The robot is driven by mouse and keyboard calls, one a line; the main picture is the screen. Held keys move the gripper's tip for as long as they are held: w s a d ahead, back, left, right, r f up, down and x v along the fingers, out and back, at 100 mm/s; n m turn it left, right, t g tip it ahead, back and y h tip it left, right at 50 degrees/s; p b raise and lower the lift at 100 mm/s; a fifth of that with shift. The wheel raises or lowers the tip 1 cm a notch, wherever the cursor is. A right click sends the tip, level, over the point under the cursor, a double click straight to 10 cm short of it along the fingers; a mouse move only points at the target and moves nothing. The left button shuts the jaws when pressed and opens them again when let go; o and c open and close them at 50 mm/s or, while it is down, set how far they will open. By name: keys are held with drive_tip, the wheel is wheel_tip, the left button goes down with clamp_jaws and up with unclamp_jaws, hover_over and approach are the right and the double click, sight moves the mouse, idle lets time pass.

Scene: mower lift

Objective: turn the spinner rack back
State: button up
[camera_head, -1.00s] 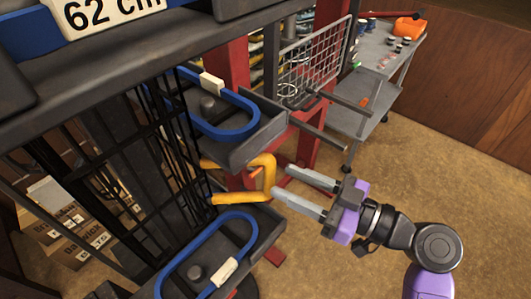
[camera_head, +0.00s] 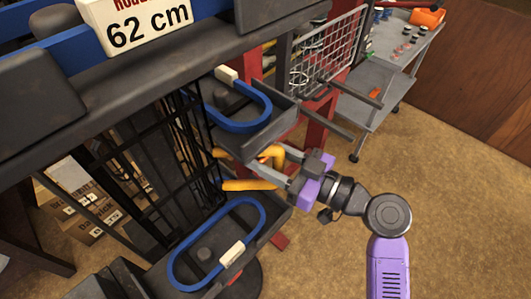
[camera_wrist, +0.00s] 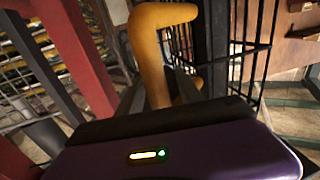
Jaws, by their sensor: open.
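The spinner rack (camera_head: 165,165) is a tall black wire cage at the left, under a dark beam. A yellow-orange bent handle (camera_head: 248,185) sticks out from its right side, between two trays. My gripper (camera_head: 282,165) is open, with its fingers reaching left to the handle's outer bend. In the wrist view the handle (camera_wrist: 150,55) rises just ahead of my gripper, and its lower part lies between the fingers. The black wire cage (camera_wrist: 250,45) stands behind it. I cannot tell whether either finger touches the handle.
A tray with a blue hose loop (camera_head: 270,120) juts out above the handle, and another tray (camera_head: 265,245) below it. A red post (camera_head: 315,125) and a wire basket (camera_head: 330,50) stand behind. A grey cart (camera_head: 370,85) stands farther back. Carpet at the right is clear.

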clamp_jaws()
idle(1.3)
